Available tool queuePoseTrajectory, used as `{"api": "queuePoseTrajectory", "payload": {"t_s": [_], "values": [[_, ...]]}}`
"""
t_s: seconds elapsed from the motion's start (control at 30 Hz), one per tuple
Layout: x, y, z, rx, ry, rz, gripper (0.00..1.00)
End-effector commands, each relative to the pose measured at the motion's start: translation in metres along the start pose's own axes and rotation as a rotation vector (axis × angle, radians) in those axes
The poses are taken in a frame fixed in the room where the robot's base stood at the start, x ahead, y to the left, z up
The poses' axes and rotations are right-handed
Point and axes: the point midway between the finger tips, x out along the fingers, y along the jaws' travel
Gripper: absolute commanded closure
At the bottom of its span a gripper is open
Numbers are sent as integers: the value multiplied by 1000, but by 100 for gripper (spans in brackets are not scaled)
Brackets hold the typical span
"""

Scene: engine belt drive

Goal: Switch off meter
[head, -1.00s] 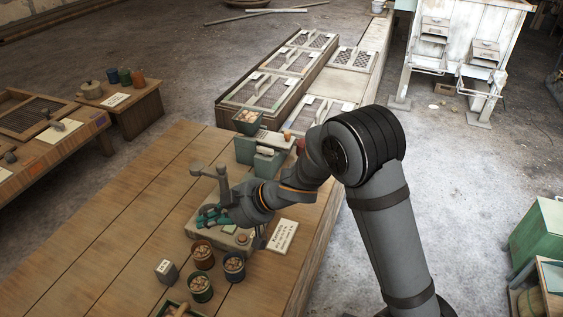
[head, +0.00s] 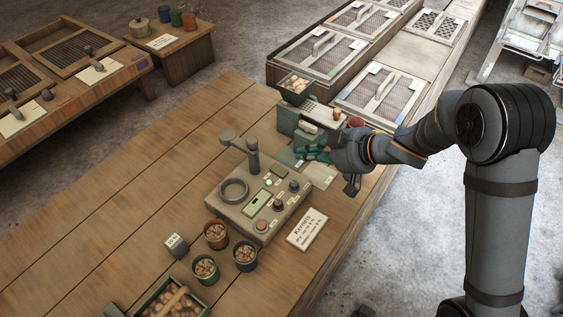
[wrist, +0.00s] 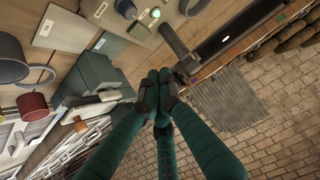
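The meter (head: 238,211) is a beige-grey box on the wooden bench, with a round ring, a post with a head, a display (head: 258,203), several knobs and a lit green lamp (head: 269,182). An orange-brown button (head: 261,226) is on its front corner. My gripper (head: 302,153) has teal fingers and hovers past the meter's back right side, apart from its controls. In the wrist view the fingertips (wrist: 159,82) meet with nothing between them. Which control is the power switch cannot be told.
A green machine with a hopper of nuts (head: 296,87) stands close behind my gripper. A paper card (head: 307,229) lies right of the meter. Cups of nuts (head: 205,268) and a tray (head: 195,306) stand in front. The bench's left side is clear.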

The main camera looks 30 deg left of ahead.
Motion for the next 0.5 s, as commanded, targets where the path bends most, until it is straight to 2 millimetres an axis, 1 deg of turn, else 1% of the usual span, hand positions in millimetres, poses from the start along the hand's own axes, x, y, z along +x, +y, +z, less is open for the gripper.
{"api": "queuePoseTrajectory", "payload": {"t_s": [0.17,0.5], "values": [[22,-1,1,1,-2,-3,100],[91,-1,1,1,-2,-2,100]]}}
